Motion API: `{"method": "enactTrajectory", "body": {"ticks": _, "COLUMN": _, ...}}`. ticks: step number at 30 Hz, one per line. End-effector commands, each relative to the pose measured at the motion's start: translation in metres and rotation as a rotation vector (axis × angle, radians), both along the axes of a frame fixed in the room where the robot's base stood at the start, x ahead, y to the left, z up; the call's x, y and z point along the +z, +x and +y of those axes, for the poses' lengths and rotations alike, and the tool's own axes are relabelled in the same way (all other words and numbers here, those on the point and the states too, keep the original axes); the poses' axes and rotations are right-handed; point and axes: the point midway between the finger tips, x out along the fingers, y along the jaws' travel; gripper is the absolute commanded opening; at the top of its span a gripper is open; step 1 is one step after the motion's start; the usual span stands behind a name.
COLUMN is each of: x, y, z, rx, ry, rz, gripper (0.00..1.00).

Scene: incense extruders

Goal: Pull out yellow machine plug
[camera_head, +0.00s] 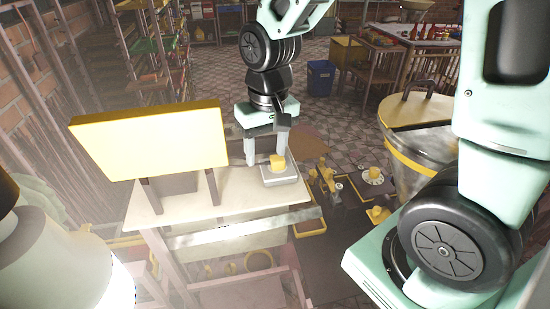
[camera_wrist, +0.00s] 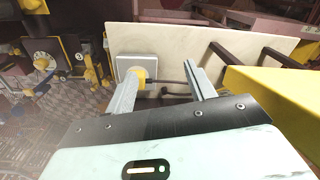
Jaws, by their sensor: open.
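The yellow plug (camera_head: 277,161) sits in a light grey square socket box (camera_head: 281,177) at the right end of a pale board. In the wrist view the plug (camera_wrist: 135,72) is partly hidden behind the left finger, and a dark cable runs right from it across the board. My gripper (camera_head: 266,150) is open and empty, fingers pointing down close to the plug. In the wrist view my gripper's (camera_wrist: 163,70) left finger overlaps the plug, and the right finger is well to its right. Whether the left finger touches the plug, I cannot tell.
A large yellow panel (camera_head: 150,140) stands on dark posts on the board (camera_head: 160,205), left of my gripper. A conical metal hopper with a yellow lid (camera_head: 415,112) stands at the right. Yellow machine parts (camera_head: 378,214) lie low beyond the board's right end.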

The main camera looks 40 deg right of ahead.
Motion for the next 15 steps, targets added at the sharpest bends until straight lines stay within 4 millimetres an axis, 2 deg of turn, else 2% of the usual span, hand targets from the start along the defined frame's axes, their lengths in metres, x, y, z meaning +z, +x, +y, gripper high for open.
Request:
{"method": "enactTrajectory", "body": {"ticks": 9, "x": 0.006, "y": 0.031, "z": -0.041, "rx": -0.199, "ry": -0.017, "rz": 0.030, "gripper": 0.55}}
{"method": "enactTrajectory", "body": {"ticks": 15, "x": 0.006, "y": 0.043, "z": -0.061, "rx": -0.290, "ry": -0.027, "rz": 0.044, "gripper": 0.55}}
